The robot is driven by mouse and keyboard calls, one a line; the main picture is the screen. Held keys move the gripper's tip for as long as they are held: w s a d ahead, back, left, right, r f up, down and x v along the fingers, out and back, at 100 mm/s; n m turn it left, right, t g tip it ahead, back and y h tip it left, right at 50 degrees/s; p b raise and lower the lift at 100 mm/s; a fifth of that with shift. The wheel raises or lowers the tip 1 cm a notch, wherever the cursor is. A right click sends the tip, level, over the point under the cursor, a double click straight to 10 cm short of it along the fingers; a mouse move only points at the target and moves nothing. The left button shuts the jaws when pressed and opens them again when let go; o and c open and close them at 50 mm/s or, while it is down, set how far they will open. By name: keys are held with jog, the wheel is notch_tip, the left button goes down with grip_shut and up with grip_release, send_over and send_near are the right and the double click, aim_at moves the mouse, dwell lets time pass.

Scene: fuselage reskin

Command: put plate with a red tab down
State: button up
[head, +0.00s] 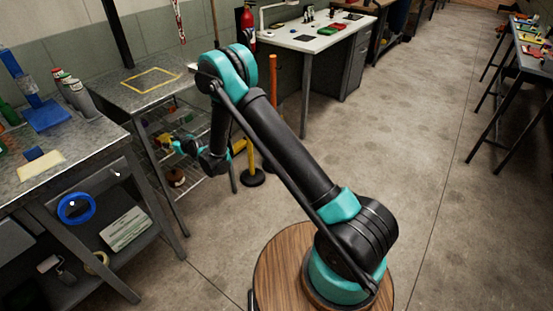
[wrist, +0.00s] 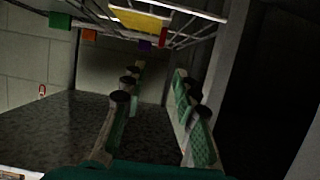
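My gripper (wrist: 155,110) reaches toward the wire shelf in the wrist view. Its two fingers stand well apart with no plate visible between them. In the head view my gripper (head: 180,147) is small, in front of the shelf under the grey table, and its fingers are hard to make out. A small red tab (wrist: 163,37) shows at the wire rack in the wrist view, beside a yellow piece (wrist: 140,19). I cannot tell whether a plate belongs to that red tab. No plate with a red tab is clearly visible in the head view.
The grey table (head: 120,90) bears a yellow outline (head: 151,79); a wire shelf (head: 190,165) is below. An orange post (head: 275,90) stands behind my arm.

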jog(key=s+d+r+m+h, duration=0.15)
jog(key=d+r, duration=0.35)
jog(key=d, duration=0.6)
jog(key=s+d+r+m+g+h, duration=0.15)
jog(key=d+r, duration=0.35)
jog(key=d, duration=0.5)
jog(key=s+d+r+m+h, duration=0.1)
jog(key=s+d+r+h, duration=0.3)
jog(key=d, duration=0.7)
jog(key=s+d+f+m+g+h, duration=0.2)
jog(key=s+d+m, duration=0.3)
jog(key=s+d, duration=2)
jog(key=s+g+h, duration=0.1)
jog(key=s, duration=0.3)
jog(key=shift+s+d+m+g, duration=0.15)
jog(key=shift+d+m+g, duration=0.05)
jog(key=shift+m+g, duration=0.15)
